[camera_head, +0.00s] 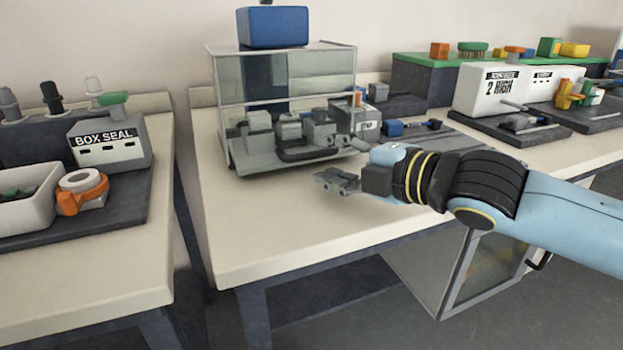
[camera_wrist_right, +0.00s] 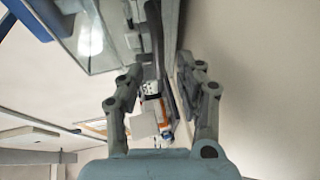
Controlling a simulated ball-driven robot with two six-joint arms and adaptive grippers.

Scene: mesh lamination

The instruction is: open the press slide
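The press (camera_head: 290,95) stands on the middle table, a clear-walled box with a grey slide (camera_head: 262,163) at its front. A dark bar handle (camera_head: 305,155) runs along the front of the slide. My right gripper (camera_head: 335,181) comes in from the right, a little in front of the handle and apart from it in the head view. In the right wrist view the two fingers of the gripper (camera_wrist_right: 165,75) are spread with nothing held. A dark bar, likely the handle (camera_wrist_right: 152,45), shows beyond the fingertips. My left gripper is not in view.
A blue box (camera_head: 273,27) sits on top of the press. A blue-handled tool (camera_head: 393,128) lies on the dark mat to the right. The bare front of the table (camera_head: 250,240) is clear. The box seal station (camera_head: 110,142) is on the left table.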

